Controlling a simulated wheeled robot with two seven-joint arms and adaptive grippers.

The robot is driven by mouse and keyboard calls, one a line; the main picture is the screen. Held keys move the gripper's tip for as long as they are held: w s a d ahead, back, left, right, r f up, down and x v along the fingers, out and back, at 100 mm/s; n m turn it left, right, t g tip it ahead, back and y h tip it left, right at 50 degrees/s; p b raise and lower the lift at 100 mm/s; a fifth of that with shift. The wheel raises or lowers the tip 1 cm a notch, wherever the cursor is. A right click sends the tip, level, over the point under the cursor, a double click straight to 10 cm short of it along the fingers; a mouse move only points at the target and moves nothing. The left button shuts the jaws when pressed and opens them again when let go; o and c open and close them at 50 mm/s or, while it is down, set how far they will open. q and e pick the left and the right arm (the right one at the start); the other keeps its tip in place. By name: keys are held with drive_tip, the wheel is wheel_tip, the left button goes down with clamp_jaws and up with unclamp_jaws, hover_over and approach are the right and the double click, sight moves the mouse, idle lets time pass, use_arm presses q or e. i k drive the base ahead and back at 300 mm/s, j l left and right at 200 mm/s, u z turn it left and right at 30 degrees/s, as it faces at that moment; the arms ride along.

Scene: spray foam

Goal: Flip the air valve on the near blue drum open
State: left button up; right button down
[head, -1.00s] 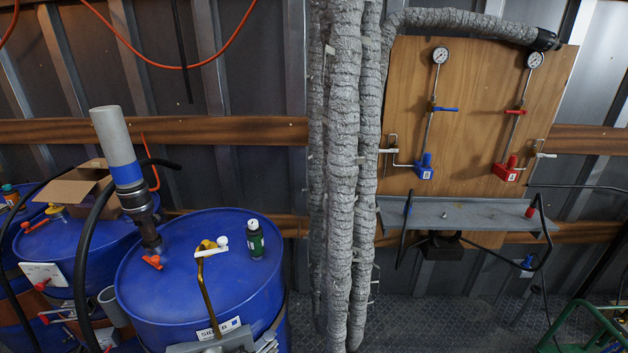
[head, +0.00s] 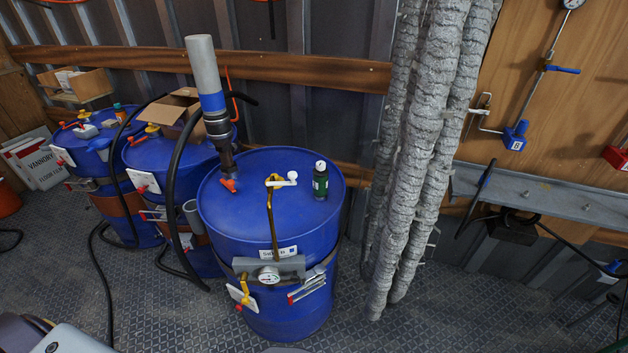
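The near blue drum (head: 271,211) stands upright in the middle of the head view, with a label on its front. On its top are a tall grey and blue pump tube (head: 211,100), an orange-red valve handle (head: 229,185) at the tube's foot, and a brass pipe with a white-ended fitting (head: 283,180). On its front are a grey block with a round gauge (head: 268,275), a yellow fitting with a red tip (head: 243,293) at the left, and a red-and-silver handle (head: 307,286) at the right. I cannot tell which is the air valve. Neither gripper shows.
A dark green bottle (head: 320,181) stands on the drum. More blue drums (head: 173,155) stand to the left, one with an open cardboard box (head: 178,108). Grey wrapped hoses (head: 417,150) hang close at the right. Black hoses cross the left side. The patterned metal floor (head: 170,320) is clear in front.

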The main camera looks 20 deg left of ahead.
sight(245, 294)
drive_tip(key=u, duration=1.4)
